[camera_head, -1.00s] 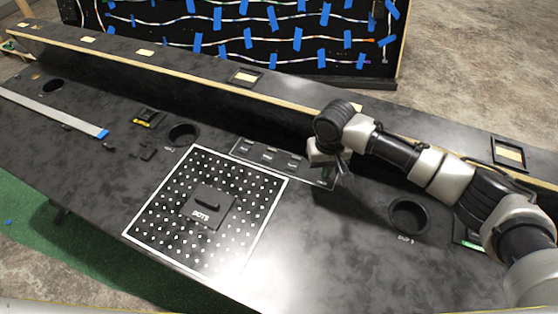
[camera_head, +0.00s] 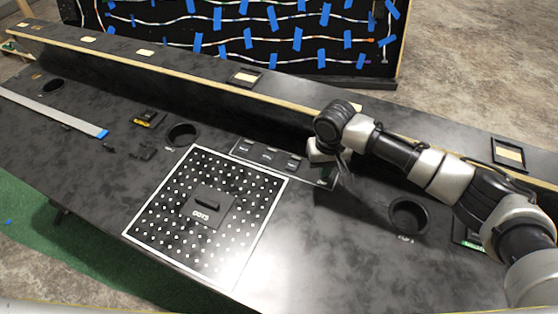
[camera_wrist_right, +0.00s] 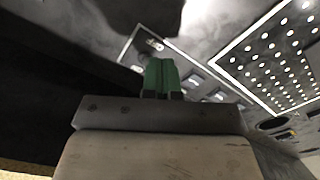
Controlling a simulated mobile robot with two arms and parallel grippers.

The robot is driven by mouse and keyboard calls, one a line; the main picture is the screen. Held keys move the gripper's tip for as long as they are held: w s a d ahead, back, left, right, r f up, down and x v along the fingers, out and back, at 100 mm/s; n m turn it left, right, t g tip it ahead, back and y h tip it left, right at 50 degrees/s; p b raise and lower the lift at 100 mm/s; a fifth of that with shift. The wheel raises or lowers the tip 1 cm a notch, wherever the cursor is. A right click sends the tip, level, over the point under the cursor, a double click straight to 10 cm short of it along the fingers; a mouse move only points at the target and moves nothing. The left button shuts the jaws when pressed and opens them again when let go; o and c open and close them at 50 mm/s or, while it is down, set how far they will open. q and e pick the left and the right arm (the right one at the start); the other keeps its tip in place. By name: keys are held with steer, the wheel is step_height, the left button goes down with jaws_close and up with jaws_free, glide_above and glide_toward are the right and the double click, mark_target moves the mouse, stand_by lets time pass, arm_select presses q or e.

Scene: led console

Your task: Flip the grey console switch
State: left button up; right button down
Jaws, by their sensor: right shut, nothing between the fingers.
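The switch panel (camera_head: 252,152) is a thin outlined strip on the dark console, just behind the dotted square. Several small grey switches (camera_head: 268,155) sit in a row on it. My right gripper (camera_head: 329,174) is over the right end of this strip and hides part of it. In the right wrist view, its green fingertips (camera_wrist_right: 161,74) are together, with nothing between them. A small light fitting on the panel (camera_wrist_right: 154,44) shows just beyond the fingertips, and grey switches (camera_wrist_right: 190,82) show to their right. I cannot tell whether the fingertips touch the panel. My left gripper is out of view.
The white-bordered dotted board (camera_head: 162,218) with a dark handled block (camera_head: 208,206) lies in front of the panel. A round cup hole (camera_head: 408,214) is right of the gripper, another (camera_head: 183,133) is left. A raised ledge (camera_head: 200,80) runs behind.

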steer(key=shift+f, duration=0.15)
steer(key=shift+f, duration=1.1)
